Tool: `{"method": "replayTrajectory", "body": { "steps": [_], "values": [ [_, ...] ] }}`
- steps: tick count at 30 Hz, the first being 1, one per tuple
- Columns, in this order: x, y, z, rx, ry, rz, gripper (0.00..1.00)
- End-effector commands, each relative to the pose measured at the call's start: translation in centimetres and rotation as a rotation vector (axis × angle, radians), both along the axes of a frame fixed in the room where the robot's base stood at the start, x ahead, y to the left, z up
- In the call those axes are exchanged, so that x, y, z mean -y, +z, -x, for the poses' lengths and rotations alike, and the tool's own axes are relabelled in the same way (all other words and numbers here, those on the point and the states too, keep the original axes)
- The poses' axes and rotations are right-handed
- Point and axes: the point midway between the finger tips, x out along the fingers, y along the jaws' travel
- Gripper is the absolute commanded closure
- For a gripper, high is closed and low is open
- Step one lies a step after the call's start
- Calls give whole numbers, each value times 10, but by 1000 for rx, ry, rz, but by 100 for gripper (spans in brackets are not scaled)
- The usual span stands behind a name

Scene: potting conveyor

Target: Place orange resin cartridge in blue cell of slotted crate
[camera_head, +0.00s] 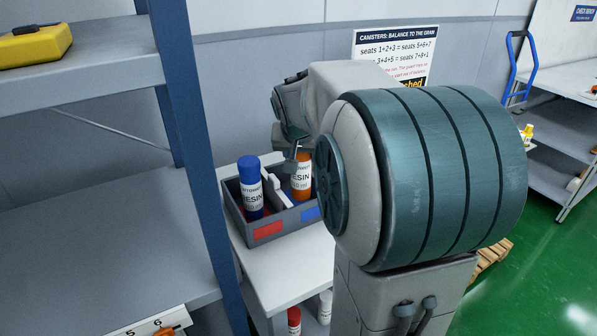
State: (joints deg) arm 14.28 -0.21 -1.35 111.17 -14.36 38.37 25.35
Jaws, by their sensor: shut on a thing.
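A grey slotted crate (291,219) stands on a white table. Its front wall carries a red label (267,229) at left and a blue label (310,213) at right. The orange resin cartridge (302,183) is upright behind the blue label. Its lower end is hidden by the crate's front wall, so I cannot tell whether it touches the floor of the cell. My gripper (295,160) is shut on its upper part; my arm partly hides the fingers. A blue resin cartridge (251,190) stands upright in the cell behind the red label.
A blue shelf post (187,130) rises close to the left of the crate. The white tabletop (283,265) is bare in front. A red-capped cartridge (294,318) is on a lower level. My arm covers the crate's right side.

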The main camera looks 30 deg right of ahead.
Motion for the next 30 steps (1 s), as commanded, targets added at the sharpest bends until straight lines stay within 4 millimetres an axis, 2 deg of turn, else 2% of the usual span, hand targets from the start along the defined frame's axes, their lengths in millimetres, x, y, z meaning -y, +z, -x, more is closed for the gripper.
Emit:
{"method": "replayTrajectory", "body": {
  "steps": [9,21,22,24,30],
  "values": [
    [-2,-36,-1,1,4,1,86],
    [-3,-43,-1,3,6,1,86],
    [-3,-43,-1,1,6,0,50],
    [-3,-42,-1,1,6,0,31],
    [-3,-42,-1,1,6,0,31]
  ]
}}
